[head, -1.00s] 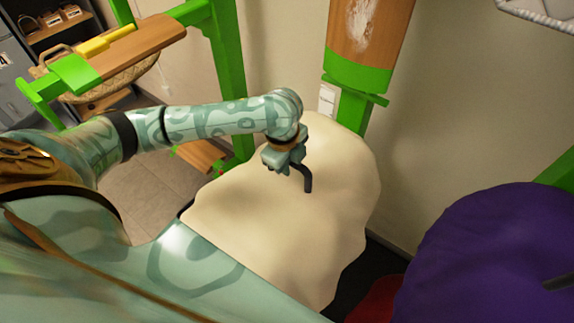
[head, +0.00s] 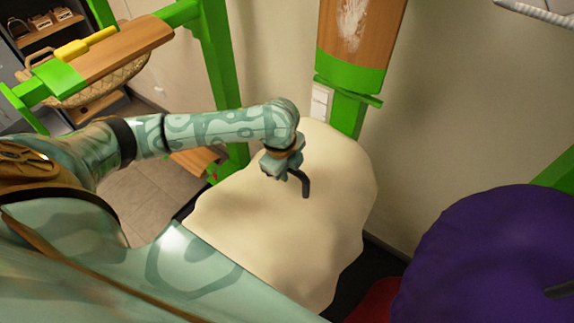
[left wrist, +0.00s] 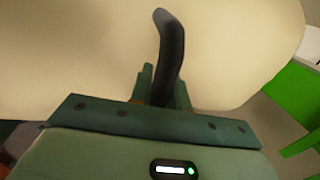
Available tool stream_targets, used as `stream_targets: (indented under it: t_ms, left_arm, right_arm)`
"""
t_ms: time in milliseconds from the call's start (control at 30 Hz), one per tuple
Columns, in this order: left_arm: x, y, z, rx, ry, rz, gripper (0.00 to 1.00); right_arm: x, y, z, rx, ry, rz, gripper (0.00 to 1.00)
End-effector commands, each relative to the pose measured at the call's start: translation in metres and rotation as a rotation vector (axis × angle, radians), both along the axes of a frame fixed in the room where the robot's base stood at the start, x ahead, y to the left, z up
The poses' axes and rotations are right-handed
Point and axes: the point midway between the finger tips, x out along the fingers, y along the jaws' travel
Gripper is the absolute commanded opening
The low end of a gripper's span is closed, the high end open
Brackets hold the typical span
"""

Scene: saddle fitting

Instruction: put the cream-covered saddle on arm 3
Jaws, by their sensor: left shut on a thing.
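The cream-covered saddle (head: 300,225) lies below my left gripper in the middle of the head view, its cover draped over its whole shape. My left gripper (head: 290,172) is shut on a dark bent handle (head: 305,186) that stands up from the saddle. In the left wrist view the handle (left wrist: 171,50) rises between the fingers (left wrist: 160,88), with the cream cover (left wrist: 80,50) behind it. A wooden arm with a green end (head: 355,50) stands behind the saddle; I see no number on it. My right gripper is out of view.
A purple-covered thing (head: 485,260) with a dark handle stands at the right. A green and wooden rack arm (head: 130,50) at the upper left carries a yellow object and a basket (head: 110,82). A green post (head: 222,60) stands behind my left arm.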

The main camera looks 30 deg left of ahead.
Motion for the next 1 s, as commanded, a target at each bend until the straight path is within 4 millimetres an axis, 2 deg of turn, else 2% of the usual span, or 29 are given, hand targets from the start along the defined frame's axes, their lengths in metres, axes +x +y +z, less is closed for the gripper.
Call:
stream_targets:
  t_ms: [233, 267, 333, 600, 733, 867, 1000]
  left_arm:
    - [0.001, 0.001, 0.001, 0.003, -0.004, 0.000, 0.00]
    - [0.001, 0.001, 0.001, 0.003, -0.004, 0.000, 0.23]
    - [0.001, 0.001, 0.001, 0.003, -0.003, 0.000, 0.43]
    - [-0.001, 0.001, -0.001, 0.005, 0.004, -0.001, 0.43]
    - [-0.002, 0.002, 0.008, 0.005, 0.001, -0.001, 0.43]
    - [-0.005, 0.002, 0.035, 0.004, -0.002, -0.002, 0.43]
    - [-0.011, 0.002, 0.074, 0.004, -0.005, -0.002, 0.43]
  right_arm:
    - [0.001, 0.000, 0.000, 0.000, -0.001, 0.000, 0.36]
    - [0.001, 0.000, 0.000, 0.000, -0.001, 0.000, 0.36]
    - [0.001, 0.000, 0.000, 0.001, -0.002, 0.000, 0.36]
    - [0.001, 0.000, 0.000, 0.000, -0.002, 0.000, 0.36]
    - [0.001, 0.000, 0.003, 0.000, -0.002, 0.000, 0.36]
    - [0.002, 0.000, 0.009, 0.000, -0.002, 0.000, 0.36]
    - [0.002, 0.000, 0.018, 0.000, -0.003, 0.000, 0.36]
